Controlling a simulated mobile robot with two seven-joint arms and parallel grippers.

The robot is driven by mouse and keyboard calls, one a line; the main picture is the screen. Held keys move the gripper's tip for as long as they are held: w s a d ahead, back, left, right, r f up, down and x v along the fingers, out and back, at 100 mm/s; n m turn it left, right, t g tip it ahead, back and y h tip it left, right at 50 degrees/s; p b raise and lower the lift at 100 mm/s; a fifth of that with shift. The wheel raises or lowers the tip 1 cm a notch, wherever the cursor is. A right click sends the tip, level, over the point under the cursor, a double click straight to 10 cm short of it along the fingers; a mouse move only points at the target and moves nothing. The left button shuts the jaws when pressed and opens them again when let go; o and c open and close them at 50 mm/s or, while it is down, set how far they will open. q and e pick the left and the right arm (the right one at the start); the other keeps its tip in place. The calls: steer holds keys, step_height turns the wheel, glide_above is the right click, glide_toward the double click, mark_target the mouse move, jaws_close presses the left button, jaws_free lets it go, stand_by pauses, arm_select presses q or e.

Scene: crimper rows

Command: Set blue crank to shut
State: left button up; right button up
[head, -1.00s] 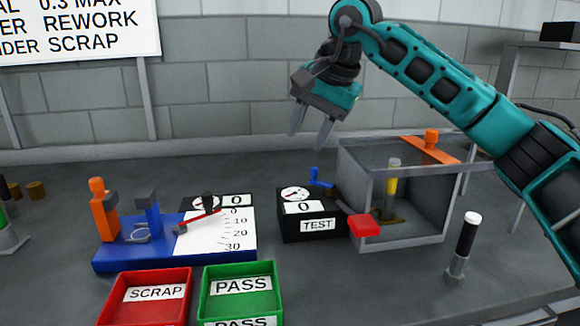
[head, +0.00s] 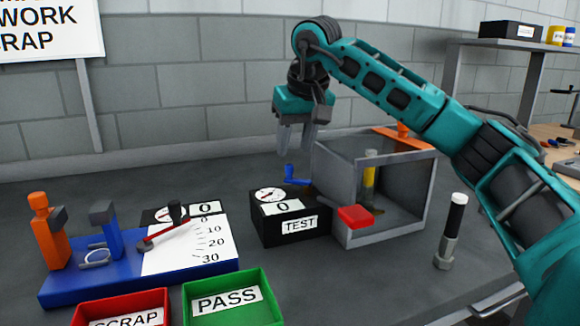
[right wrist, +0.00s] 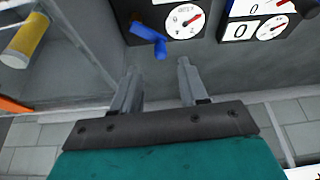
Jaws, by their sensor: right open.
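The blue crank (head: 297,177) sits at the back right of the black TEST box (head: 290,225), beside the grey chamber. In the right wrist view the blue crank (right wrist: 150,37) lies just beyond the fingertips, nearly in line with the gap between them. My right gripper (head: 296,145) is open and empty, pointing down above and behind the crank, apart from it. Its two fingers also show in the right wrist view (right wrist: 158,75). My left gripper is in neither view.
A grey open-fronted chamber (head: 391,221) with a red block (head: 355,217) and a yellow cylinder (head: 369,170) stands right of the TEST box. A blue fixture base (head: 75,285) is at left. A green PASS tray (head: 262,314) and red SCRAP tray (head: 160,299) are in front.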

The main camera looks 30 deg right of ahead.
mark_target(290, 165)
steer(key=x, duration=0.5)
steer(key=shift+f+b, duration=0.1)
steer(key=shift+b, duration=0.3)
jaws_close()
